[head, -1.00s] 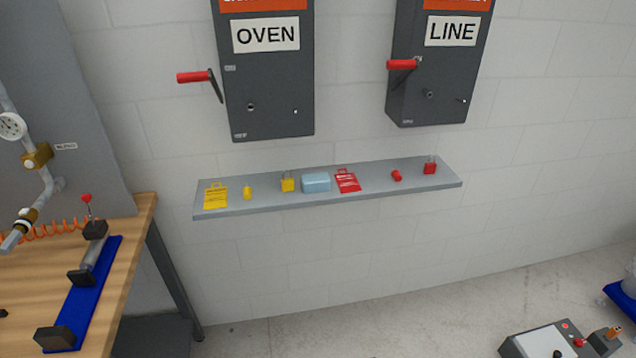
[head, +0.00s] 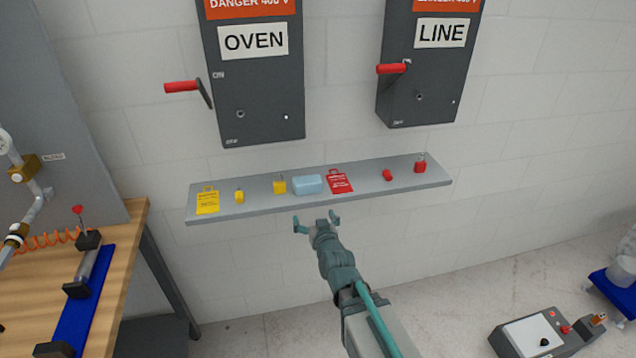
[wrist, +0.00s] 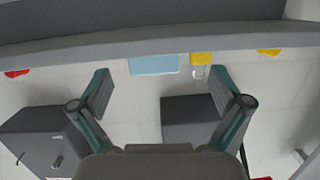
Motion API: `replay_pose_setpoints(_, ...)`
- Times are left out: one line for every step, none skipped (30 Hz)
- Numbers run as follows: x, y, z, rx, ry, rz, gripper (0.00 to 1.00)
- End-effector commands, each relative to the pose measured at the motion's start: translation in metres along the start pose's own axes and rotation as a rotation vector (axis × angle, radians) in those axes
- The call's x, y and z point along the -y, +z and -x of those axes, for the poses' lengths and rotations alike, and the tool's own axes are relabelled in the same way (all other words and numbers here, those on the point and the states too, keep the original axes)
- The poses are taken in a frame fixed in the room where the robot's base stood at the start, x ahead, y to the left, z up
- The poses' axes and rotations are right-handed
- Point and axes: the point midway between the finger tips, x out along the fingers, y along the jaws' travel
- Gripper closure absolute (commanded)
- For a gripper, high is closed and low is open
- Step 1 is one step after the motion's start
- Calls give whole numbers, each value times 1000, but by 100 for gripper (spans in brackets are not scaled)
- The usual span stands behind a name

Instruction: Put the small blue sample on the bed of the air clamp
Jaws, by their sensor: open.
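The small blue sample (head: 308,184) is a light blue block lying on the grey wall shelf, between a yellow padlock and a red tag. My gripper (head: 317,222) is open and empty, just in front of and below the shelf's front edge, near the sample. In the wrist view the sample (wrist: 154,65) shows ahead, between the spread fingers of my gripper (wrist: 160,92), and apart from them. The air clamp (head: 88,272) has a blue base and black end blocks, and stands on the wooden bench at the left. Its near end is cut off by the picture edge.
The shelf (head: 400,192) also holds a yellow tag (head: 207,201), yellow padlock (head: 279,184), red tag (head: 339,181) and red padlock (head: 420,164). OVEN (head: 255,85) and LINE (head: 428,70) switch boxes with red handles hang above. The wooden bench (head: 120,255) stands left.

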Motion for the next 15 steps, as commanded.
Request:
replay_pose_setpoints(-2, -9, 0, -48, 11, 3, 0)
replay_pose_setpoints(-4, -15, 0, -74, 17, 6, 0)
replay_pose_setpoints(-5, -21, 1, -104, 24, 11, 0)
replay_pose_setpoints(-6, -25, 1, -122, 29, 14, 0)
replay_pose_setpoints(-7, -28, 1, -136, 32, 17, 0)
replay_pose_setpoints(-8, -31, 0, -149, 36, 20, 0)
replay_pose_setpoints(-8, -33, -1, -156, 38, 23, 0)
replay_pose_setpoints(-8, -34, -3, -160, 39, 25, 0)
replay_pose_setpoints(-9, -36, -6, -163, 40, 28, 0)
replay_pose_setpoints(-9, -36, -10, -162, 40, 30, 0)
replay_pose_setpoints(-9, -37, -13, -161, 40, 30, 0)
replay_pose_setpoints(-9, -38, -19, -160, 40, 30, 0)
replay_pose_setpoints(-9, -38, -24, -160, 40, 30, 0)
replay_pose_setpoints(-9, -39, -28, -160, 40, 30, 0)
replay_pose_setpoints(-10, -40, -34, -159, 40, 30, 0)
